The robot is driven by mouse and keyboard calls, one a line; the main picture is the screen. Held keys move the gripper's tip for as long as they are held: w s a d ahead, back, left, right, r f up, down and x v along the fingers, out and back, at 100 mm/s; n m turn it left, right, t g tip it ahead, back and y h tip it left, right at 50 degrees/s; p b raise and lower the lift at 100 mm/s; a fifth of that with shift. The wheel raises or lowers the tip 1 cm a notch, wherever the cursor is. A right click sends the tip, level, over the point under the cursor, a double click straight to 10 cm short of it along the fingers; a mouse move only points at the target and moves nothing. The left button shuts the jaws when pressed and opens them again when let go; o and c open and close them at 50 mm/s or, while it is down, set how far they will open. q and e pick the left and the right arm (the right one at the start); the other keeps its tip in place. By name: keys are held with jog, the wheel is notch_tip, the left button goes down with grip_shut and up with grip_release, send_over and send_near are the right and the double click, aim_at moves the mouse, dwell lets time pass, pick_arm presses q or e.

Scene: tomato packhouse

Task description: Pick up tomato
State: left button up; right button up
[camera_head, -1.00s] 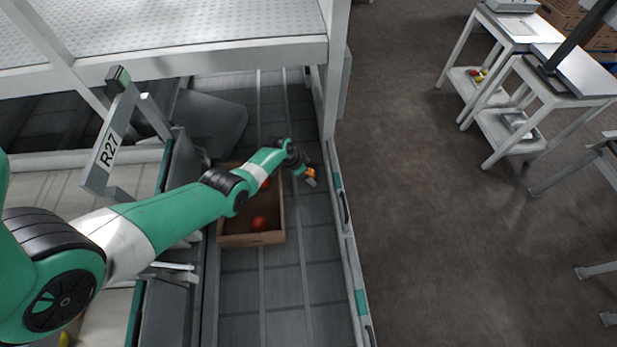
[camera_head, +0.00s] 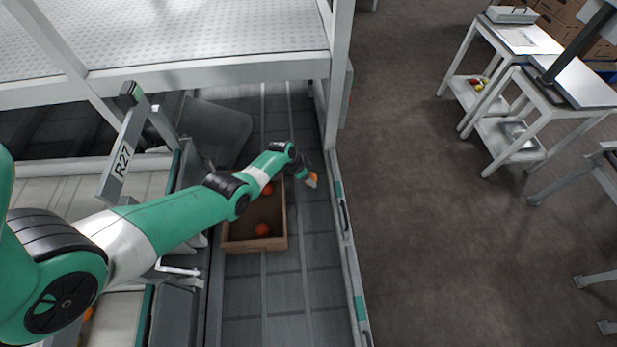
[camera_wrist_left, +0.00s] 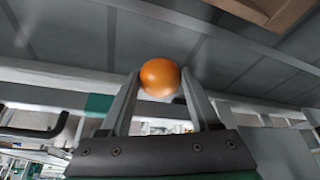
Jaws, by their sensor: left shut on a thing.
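An orange tomato (camera_wrist_left: 160,77) sits between the two fingertips of my left gripper (camera_wrist_left: 158,88) in the left wrist view. The gripper is shut on it. In the head view the held tomato (camera_head: 312,179) shows as a small orange spot at the end of my left arm, right of the box and above the conveyor. A brown box (camera_head: 258,244) on the conveyor holds a red-orange tomato (camera_head: 262,230) near its front wall and another tomato (camera_head: 267,189) near its back, partly beside my arm. My right gripper is not in view.
The grey conveyor (camera_head: 283,310) runs under the box, with a metal side rail (camera_head: 345,235) on its right. A white frame post (camera_head: 338,80) stands behind. A post marked R27 (camera_head: 122,160) stands at left. White tables (camera_head: 540,85) stand far right across open floor.

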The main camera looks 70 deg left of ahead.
pick_arm(q)
jog(key=s+d+r+p, duration=0.6)
jog(key=d+r+p, duration=0.4)
jog(key=d+p, duration=0.2)
jog(key=p, duration=0.2)
jog(key=shift+d+p, duration=0.3)
jog(key=shift+p, duration=0.1)
